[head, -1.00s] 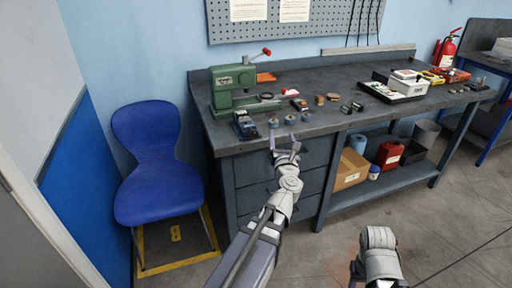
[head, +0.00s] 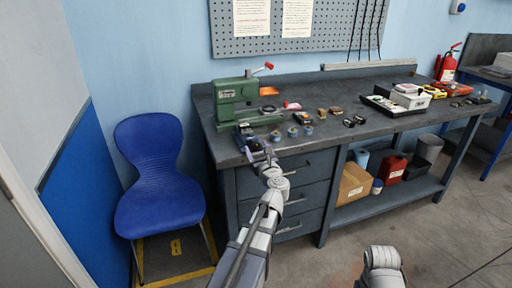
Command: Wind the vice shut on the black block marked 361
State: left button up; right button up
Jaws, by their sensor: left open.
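A small blue and dark vice (head: 243,133) stands at the front left corner of the workbench, in front of a green press. My left gripper (head: 261,153) is at the bench's front edge, just right of and in front of the vice. Its fingers are open with nothing seen between them; whether they touch the vice I cannot tell. The block marked 361 cannot be picked out; no marking is legible at this size, and the vice's jaws are too small to read. Of my right arm only a grey link shows at the bottom; its gripper is out of view.
The green press (head: 236,101) with a red-knobbed lever stands behind the vice. Several small blue-grey cylinders, including one (head: 292,132), line the front edge right of my gripper. Small parts and a tray (head: 386,107) lie further right. A blue chair (head: 158,180) stands left of the workbench (head: 330,145).

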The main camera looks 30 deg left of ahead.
pick_arm(q)
jog(key=shift+x, duration=0.85)
jog(key=shift+c, duration=0.2)
grip_shut()
